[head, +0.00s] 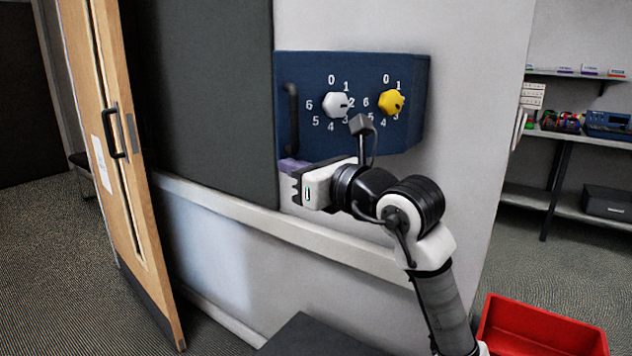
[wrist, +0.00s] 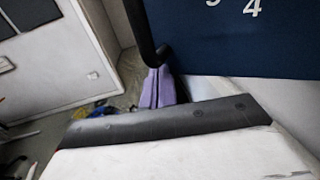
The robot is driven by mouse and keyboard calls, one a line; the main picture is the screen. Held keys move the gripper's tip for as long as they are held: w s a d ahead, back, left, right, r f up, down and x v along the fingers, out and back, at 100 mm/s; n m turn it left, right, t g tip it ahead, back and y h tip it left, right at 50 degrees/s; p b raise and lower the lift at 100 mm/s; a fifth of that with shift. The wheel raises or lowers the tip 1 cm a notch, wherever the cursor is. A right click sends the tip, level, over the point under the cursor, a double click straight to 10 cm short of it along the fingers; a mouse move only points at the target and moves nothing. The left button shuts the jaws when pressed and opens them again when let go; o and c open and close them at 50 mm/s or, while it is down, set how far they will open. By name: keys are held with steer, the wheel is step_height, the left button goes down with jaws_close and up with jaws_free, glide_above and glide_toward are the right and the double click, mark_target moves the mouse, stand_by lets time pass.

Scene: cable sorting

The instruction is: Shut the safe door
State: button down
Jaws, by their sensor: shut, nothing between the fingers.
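The safe (head: 355,80) is a dark blue box on the pale wall. Its front has a white dial (head: 336,105), a yellow dial (head: 391,102) and a dark vertical handle (head: 291,118) near the left edge. I see no clear gap around the door, and cannot tell whether it is fully shut. My gripper (head: 290,166) is at the safe's lower left, just below the handle. In the wrist view, its purple fingers (wrist: 158,88) are together and empty, close to the handle's lower end (wrist: 147,45). The blue door face (wrist: 240,45) is to their right. Contact is unclear.
A dark panel (head: 205,100) covers the wall left of the safe. A pale ledge (head: 300,232) runs below. A wooden door (head: 125,150) stands open at left. A red bin (head: 540,330) is at lower right, near shelves (head: 565,135). Carpet is free between ledge and wooden door.

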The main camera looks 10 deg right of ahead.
steer(key=w+d+m+t+h, duration=0.1)
steer(key=w+d+m+h, duration=0.1)
steer(key=w, duration=0.9)
steer(key=w+d+m+t+h, duration=0.1)
steer(key=w+h, duration=0.3)
steer(key=w, duration=0.8)
steer(key=shift+d+m+t+p, duration=0.3)
steer(key=shift+d+m+p, duration=0.1)
steer(key=shift+d+m, duration=0.4)
